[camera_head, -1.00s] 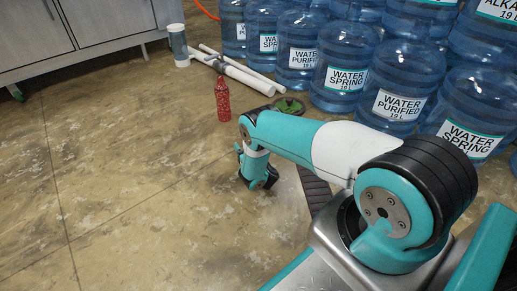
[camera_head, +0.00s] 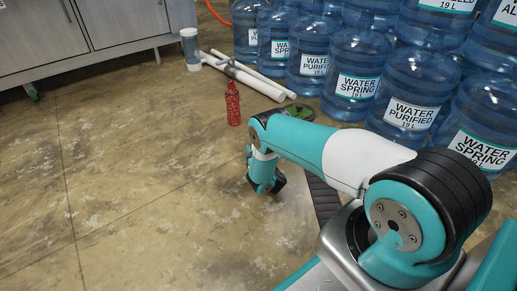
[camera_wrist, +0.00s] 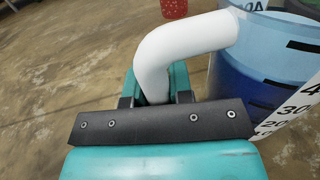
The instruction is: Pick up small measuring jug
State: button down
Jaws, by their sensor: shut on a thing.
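The measuring jug (camera_wrist: 285,60) shows at the right of the wrist view, partly cut off by the frame edge. It has a clear bluish body with black scale marks and numbers, and a thick white curved handle (camera_wrist: 185,45). My gripper (camera_wrist: 155,98) is shut on the lower part of that handle, with its teal fingers on either side. The jug's base is out of the wrist view. In the head view, the end of my arm hangs low over the floor, and I cannot make out the jug there.
A red bottle (camera_head: 233,104) stands on the floor just beyond my arm. Large blue water bottles (camera_head: 352,75) fill the back right. A grey cabinet (camera_head: 110,35) stands at back left. Left floor is clear.

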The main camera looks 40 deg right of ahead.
notch_tip(320, 180, up, 20)
jog(key=p, duration=1.6)
jog(key=shift+r, duration=0.1)
